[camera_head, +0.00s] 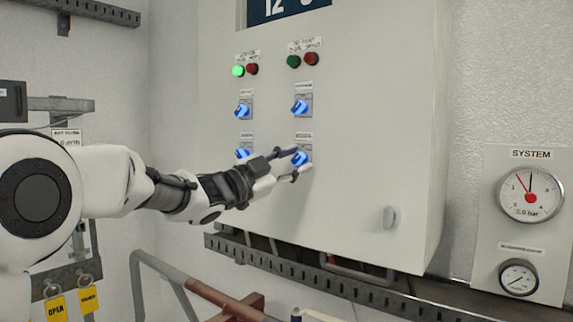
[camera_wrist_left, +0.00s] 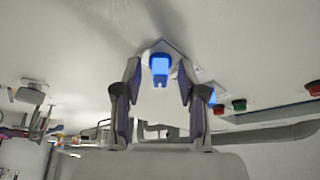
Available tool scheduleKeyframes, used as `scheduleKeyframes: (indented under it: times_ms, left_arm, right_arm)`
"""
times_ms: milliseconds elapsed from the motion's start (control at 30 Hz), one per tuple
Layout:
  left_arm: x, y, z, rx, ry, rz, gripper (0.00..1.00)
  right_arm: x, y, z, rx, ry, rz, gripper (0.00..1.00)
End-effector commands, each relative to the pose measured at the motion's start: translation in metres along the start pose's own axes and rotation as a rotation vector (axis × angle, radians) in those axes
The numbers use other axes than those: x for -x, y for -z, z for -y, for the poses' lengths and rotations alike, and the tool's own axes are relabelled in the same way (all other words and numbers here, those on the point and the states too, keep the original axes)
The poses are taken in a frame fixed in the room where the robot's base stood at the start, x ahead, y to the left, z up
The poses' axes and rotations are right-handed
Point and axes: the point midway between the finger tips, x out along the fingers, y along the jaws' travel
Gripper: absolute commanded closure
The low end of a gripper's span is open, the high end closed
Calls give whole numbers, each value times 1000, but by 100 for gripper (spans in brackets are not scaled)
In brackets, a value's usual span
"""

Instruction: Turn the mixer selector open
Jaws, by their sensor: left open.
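A grey cabinet carries two rows of blue selector knobs. My left gripper (camera_head: 298,163) is open at the lower right selector (camera_head: 301,157), with one finger above the blue knob and one below it. In the left wrist view, this blue knob (camera_wrist_left: 160,67) lies between the two spread fingers of the gripper (camera_wrist_left: 159,75), with space on both sides. I cannot tell whether a finger touches it. The small label above it is too small to read, so I cannot tell if it is the mixer selector. My right gripper is not in view.
The upper selectors (camera_head: 300,106) are just above. A green lamp (camera_head: 238,71) is lit. A cable tray (camera_head: 330,284) runs below the cabinet. A pressure gauge (camera_head: 530,194) is at the right.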

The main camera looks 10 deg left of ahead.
Motion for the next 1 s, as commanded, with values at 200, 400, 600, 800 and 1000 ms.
scheduleKeyframes:
  times_ms: [200, 400, 600, 800, 1000]
  left_arm:
    - [36, 0, 2, 6, 4, 1, 59]
    - [88, 0, 1, 5, 3, -1, 59]
    - [116, 0, 0, 2, 2, -1, 59]
    - [118, 0, 0, 0, 0, -1, 59]
    - [118, 0, 0, 0, 0, -1, 59]
  right_arm:
    - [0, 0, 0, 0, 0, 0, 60]
    - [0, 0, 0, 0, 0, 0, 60]
    - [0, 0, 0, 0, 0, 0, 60]
    - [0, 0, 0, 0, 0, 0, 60]
    - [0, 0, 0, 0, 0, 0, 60]
